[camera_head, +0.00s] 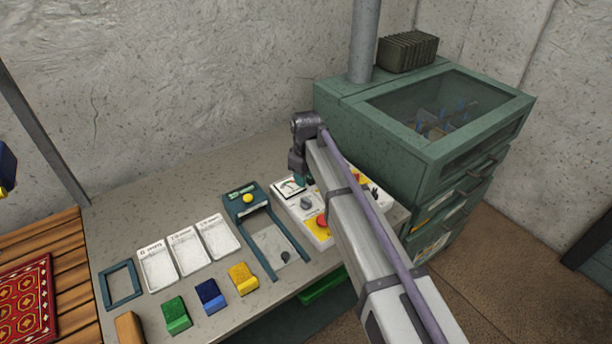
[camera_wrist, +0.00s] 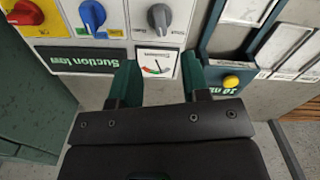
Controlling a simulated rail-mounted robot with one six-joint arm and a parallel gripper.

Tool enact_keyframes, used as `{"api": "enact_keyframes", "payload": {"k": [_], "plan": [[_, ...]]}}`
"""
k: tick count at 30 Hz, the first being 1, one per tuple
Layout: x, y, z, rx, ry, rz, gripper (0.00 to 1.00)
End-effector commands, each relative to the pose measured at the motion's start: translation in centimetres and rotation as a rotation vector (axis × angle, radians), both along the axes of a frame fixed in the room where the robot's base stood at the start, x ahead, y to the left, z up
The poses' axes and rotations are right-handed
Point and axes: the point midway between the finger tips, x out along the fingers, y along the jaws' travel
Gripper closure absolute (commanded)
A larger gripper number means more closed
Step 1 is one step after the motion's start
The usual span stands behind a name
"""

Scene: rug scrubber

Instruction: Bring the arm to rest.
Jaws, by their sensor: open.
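My gripper (camera_wrist: 160,78) is open in the wrist view, its two dark green fingers apart with nothing between them. It is over the edge of the white control panel (camera_head: 307,230), beyond which a small gauge (camera_wrist: 157,64) shows between the fingers. I cannot tell how high the gripper is above the panel. In the head view my arm reaches from the lower right across the panel and hides part of it. The wrist end is near the green cabinet (camera_head: 375,144).
On the bench (camera_head: 150,190) are a frame-like fixture (camera_head: 262,225) with a yellow button, several white labelled trays (camera_head: 187,250), and green (camera_head: 176,313), blue (camera_head: 209,295) and yellow (camera_head: 243,277) blocks. A patterned rug (camera_head: 25,305) lies on wood at left. The back of the bench is clear.

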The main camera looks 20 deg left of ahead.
Motion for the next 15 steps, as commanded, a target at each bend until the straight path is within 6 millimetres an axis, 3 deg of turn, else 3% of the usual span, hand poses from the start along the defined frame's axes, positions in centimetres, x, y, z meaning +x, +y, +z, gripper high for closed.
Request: {"api": "enact_keyframes", "payload": {"k": [1, 3, 15], "plan": [[0.00, 0.00, 1.76, 0.000, 0.000, 0.000, 0.57], [0.00, 0.00, 2.11, 0.000, 0.000, 0.000, 0.57], [0.00, 0.00, 1.76, 0.000, 0.000, 0.000, 0.57]]}}
